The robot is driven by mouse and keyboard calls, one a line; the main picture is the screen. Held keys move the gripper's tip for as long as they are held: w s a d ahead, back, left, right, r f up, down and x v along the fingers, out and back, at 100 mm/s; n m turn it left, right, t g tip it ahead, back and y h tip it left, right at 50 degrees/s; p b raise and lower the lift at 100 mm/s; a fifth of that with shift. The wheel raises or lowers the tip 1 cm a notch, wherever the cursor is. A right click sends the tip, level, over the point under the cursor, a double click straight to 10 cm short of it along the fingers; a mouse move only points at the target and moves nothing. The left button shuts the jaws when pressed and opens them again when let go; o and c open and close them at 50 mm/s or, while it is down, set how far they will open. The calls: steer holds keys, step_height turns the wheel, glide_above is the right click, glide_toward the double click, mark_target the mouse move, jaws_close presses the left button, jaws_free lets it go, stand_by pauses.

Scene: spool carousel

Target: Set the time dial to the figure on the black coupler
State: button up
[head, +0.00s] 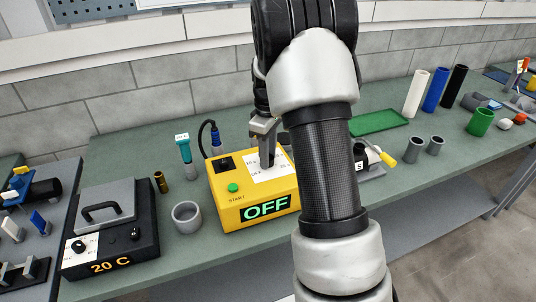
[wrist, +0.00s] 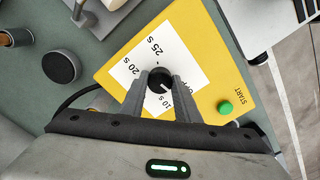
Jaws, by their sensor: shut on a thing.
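The yellow timer box (head: 232,205) stands on the green bench, and its front display (head: 265,208) glows "OFF". It also shows in the wrist view (wrist: 113,75). My gripper (head: 266,160) points down at its top; in the wrist view its two fingers (wrist: 160,88) are shut on the sides of the black time dial (wrist: 160,79). The white dial plate (wrist: 178,52) shows "20 S", "25 S" and "10 S", partly covered by the fingers. A green START button (wrist: 225,107) sits beside it. I cannot identify a black coupler or read a figure on one.
A grey cup (head: 187,217) and a hot plate (head: 110,235) reading "20 C" stand left of the box. Teal (head: 184,150) and blue (head: 216,142) tools stand behind it. A dark round piece (wrist: 61,68) lies near the box.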

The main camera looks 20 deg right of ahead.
steer(key=m, duration=0.5)
steer(key=shift+m, duration=0.3)
steer(key=m, duration=0.4)
steer(key=m+p, duration=0.1)
steer(key=m, duration=0.4)
steer(key=shift+r+m, duration=0.1)
steer(key=shift+m, duration=0.3)
steer(key=shift+w+m+p, duration=0.1)
steer(key=shift+m+p, duration=0.3)
steer(key=shift+m, duration=1.7)
steer(key=o, duration=1)
steer(key=shift+o, duration=0.2)
